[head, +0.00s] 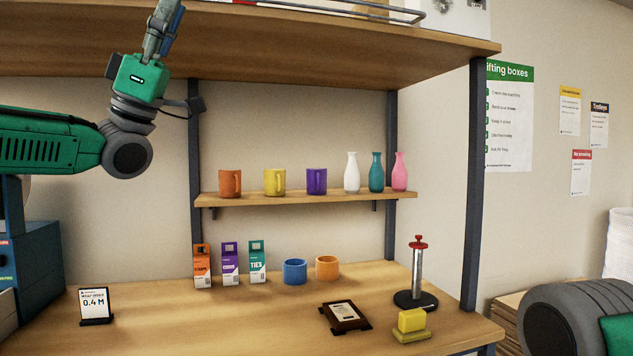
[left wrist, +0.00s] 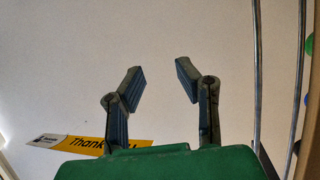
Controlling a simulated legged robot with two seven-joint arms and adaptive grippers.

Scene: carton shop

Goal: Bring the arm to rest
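My left arm comes in from the left in the head view and is raised. Its left gripper (head: 164,25) points up in front of the upper shelf's edge, and its tips run to the top of the picture. In the left wrist view the left gripper (left wrist: 158,80) has its two fingers apart with nothing between them, and pale wall or ceiling behind. My right arm shows only as a grey and green part at the lower right of the head view; the right gripper is out of the picture.
The upper shelf (head: 300,50) is close to the left gripper. The small shelf (head: 290,199) holds mugs and vases. The workbench (head: 240,325) bears cartons, two mugs, a plaque (head: 345,317), a red-topped stand (head: 417,270), a yellow block (head: 411,320) and a sign (head: 95,304). The front middle is bare.

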